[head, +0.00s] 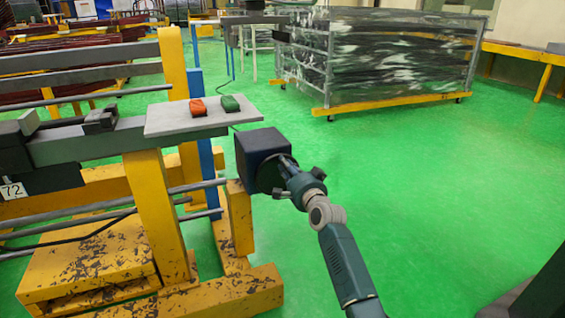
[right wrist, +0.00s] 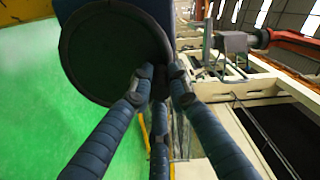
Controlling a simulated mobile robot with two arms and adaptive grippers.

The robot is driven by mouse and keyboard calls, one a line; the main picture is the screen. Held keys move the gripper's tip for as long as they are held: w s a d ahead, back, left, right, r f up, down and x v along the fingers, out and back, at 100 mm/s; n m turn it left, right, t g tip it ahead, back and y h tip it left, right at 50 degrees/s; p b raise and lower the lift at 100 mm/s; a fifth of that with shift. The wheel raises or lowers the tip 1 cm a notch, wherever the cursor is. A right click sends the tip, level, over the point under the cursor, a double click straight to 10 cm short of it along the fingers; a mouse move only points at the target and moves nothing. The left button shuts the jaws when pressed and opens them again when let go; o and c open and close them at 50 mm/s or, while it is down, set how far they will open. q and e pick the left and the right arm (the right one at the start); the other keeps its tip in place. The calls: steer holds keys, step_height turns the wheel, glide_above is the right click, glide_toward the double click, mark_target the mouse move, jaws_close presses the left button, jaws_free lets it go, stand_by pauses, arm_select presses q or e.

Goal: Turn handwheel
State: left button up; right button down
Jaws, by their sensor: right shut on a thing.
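The handwheel is a round black disc (right wrist: 112,52) on the face of a dark box (head: 258,148) at the right end of the machine. In the right wrist view the blue fingers of my right gripper (right wrist: 158,82) close together at the lower right rim of the disc. They are shut on a dark part of the handwheel there, largely hidden by the fingertips. My left gripper is not in view.
A worn yellow frame (head: 155,215) stands below. A wrapped rack (head: 395,60) stands behind. Green floor (head: 460,190) is clear to the right.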

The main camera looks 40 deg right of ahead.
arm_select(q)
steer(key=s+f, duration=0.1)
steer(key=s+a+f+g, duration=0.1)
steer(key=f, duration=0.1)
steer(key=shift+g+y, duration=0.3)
arm_select(e)
steer(key=d+f+m, duration=0.2)
steer(key=f+m, duration=0.2)
steer(key=m, duration=0.5)
steer(key=s+d+f+m, duration=0.1)
steer(key=d+f+m, duration=0.1)
steer(key=m, duration=0.7)
steer(key=shift+s+d+f, duration=0.15)
steer(key=shift+d+f, duration=0.25)
steer(key=shift+f, duration=0.45)
